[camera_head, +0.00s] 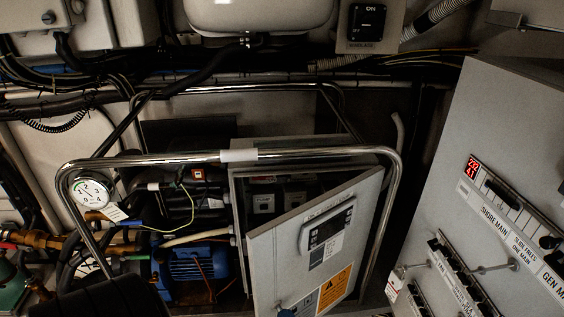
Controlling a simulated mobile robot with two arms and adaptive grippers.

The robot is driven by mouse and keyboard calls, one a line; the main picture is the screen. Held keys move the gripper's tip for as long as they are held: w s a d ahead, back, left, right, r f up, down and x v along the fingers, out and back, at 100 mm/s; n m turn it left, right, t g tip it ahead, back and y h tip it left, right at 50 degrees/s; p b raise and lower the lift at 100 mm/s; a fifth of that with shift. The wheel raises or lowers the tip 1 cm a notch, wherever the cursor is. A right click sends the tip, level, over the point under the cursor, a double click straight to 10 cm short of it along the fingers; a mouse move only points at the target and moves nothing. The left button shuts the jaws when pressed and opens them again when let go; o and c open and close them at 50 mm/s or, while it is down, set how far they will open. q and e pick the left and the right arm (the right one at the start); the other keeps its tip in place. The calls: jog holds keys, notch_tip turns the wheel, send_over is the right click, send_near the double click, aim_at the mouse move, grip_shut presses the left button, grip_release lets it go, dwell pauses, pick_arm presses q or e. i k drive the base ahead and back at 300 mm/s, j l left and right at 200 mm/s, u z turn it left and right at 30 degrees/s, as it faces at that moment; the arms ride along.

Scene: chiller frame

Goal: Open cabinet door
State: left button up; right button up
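The grey cabinet (236,205) stands inside the chrome tube frame in the middle of the head view. Its grey door (268,262) is partly open. The door's left edge is swung out toward me, and its right edge is by the cabinet's right side. The dark inside (285,192) shows above and left of the door, with several light-coloured parts in it. The door carries a controller panel (327,229) and an orange warning label (334,288). A small blue part (287,312) shows at the door's lower left, cut by the picture edge. Neither gripper is visible.
The chrome tube frame (190,159) crosses in front of the cabinet's top. A blue motor (190,267), pipes and a round gauge (90,192) stand at left. A large grey switch panel (500,130) with protruding levers fills the right. Cables and conduit run along the back.

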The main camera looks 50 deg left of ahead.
aim_at(284, 271)
jog(key=u, duration=1.5)
